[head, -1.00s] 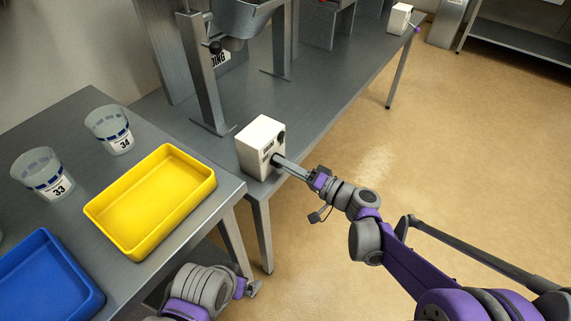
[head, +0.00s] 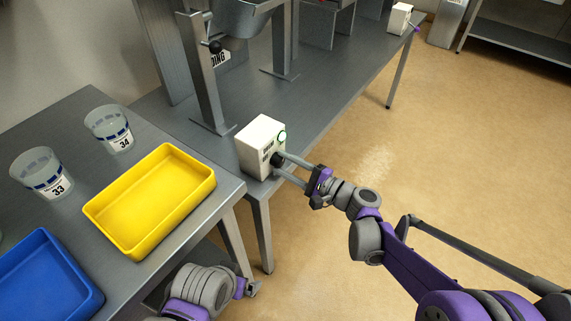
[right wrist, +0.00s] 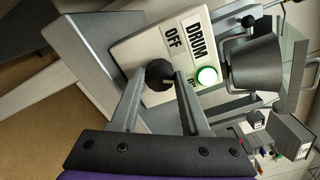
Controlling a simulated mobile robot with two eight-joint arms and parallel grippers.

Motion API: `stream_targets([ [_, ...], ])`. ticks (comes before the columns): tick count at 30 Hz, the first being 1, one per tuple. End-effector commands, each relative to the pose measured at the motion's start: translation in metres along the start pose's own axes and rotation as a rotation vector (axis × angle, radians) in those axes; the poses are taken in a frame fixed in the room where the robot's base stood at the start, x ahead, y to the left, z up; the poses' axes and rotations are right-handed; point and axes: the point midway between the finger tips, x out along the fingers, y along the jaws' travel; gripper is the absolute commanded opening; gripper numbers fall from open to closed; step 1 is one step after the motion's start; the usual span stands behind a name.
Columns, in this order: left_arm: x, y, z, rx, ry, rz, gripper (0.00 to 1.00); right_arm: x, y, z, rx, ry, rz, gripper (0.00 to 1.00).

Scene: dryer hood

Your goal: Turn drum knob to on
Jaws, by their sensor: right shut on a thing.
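The drum control box (head: 258,148) is white and stands at the near edge of the grey bench. Its black drum knob (right wrist: 158,73) shows in the right wrist view, beside the words "DRUM" and "OFF". Another label is mostly hidden by a finger. A round lamp (right wrist: 207,75) on the box is lit green; it also shows in the head view (head: 282,135). My right gripper (head: 279,162) is shut on the knob, one finger on each side of it. My left gripper (head: 250,288) is low beside the near table, away from the box; its jaw opening is unclear.
A yellow tray (head: 207,190), a blue tray (head: 92,300) and two labelled cups, 33 (head: 38,165) and 34 (head: 105,122), stand on the left table. A metal post (head: 205,80) rises behind the box. Open floor (head: 400,170) lies to the right.

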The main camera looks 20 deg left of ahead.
Motion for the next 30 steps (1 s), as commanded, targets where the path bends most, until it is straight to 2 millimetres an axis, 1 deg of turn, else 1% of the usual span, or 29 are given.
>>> stream_targets([
  [6,0.0015,0.0000,0.0004,0.000,0.000,0.000,1.00,-0.0004,0.0004,-0.0001,0.148,0.001,0.001,0.00],
  [12,0.0022,0.0000,0.0005,0.000,-0.001,0.000,1.00,-0.0004,0.0003,-0.0001,0.238,0.001,0.001,0.00],
  [18,0.0024,0.0000,0.0006,0.000,-0.001,0.000,1.00,-0.0004,0.0002,-0.0001,0.281,0.001,0.001,0.00],
  [30,0.0025,0.0000,0.0006,0.000,-0.001,0.000,1.00,-0.0004,0.0003,-0.0001,0.292,0.001,0.001,0.00],
])
